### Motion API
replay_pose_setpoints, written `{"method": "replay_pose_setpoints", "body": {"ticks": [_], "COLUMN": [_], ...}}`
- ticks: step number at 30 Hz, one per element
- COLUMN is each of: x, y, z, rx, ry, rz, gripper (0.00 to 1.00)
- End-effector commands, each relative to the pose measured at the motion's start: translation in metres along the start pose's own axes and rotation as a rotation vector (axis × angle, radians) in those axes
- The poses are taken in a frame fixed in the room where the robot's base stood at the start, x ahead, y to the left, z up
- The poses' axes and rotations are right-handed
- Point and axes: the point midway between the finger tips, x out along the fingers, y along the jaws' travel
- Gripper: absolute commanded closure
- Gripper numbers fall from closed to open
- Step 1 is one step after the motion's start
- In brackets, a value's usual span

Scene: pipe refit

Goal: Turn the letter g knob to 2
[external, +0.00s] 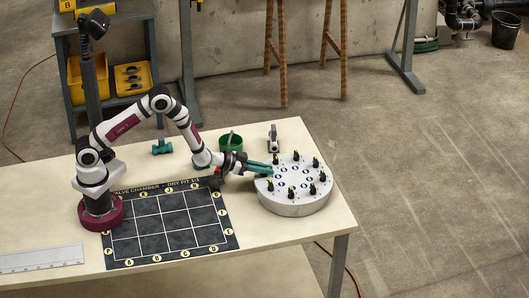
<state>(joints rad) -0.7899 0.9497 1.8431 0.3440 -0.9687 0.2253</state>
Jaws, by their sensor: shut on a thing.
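A round grey panel (300,206) stands at the right end of the table. Several small black knobs with yellow marks ring its top, one of them a knob (322,177) at the right rim. Blue-and-white discs lie inside the ring; their letters and the knobs' numbers are too small to read. My gripper (271,170) reaches in from the left with teal fingers, low over the panel's left rim. It is shut on a knob there, which the fingers mostly hide. I cannot tell that knob's letter or setting.
A black gridded mat (165,228) lies left of the panel. A green cup (231,143), a teal pipe fitting (162,147) and a grey-black tool (273,138) stand along the back. A ruler (40,259) lies at front left. The table's right edge is close beside the panel.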

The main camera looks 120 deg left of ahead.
Motion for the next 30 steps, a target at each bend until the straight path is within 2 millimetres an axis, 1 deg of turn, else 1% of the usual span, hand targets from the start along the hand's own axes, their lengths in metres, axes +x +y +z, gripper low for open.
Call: {"method": "replay_pose_setpoints", "body": {"ticks": [1, 3, 7, 17, 18, 22, 23, 30], "x": [0.0005, 0.0008, 0.0003, -0.0001, -0.0001, -0.0002, -0.0002, -0.0006], "y": [-0.0029, -0.0024, -0.0013, -0.0006, -0.0006, -0.0004, -0.0004, -0.0002], "z": [-0.0015, -0.0021, -0.0018, -0.0015, -0.0015, -0.0011, -0.0010, -0.0005], "rx": [0.013, 0.036, 0.061, 0.067, 0.067, 0.068, 0.068, 0.068], "ry": [0.004, 0.006, 0.004, 0.003, 0.003, 0.002, 0.002, 0.001], "rz": [0.033, 0.088, 0.150, 0.165, 0.165, 0.165, 0.165, 0.165], "gripper": [1.00, 1.00, 1.00, 1.00, 0.80, 0.56, 0.55, 0.55]}}
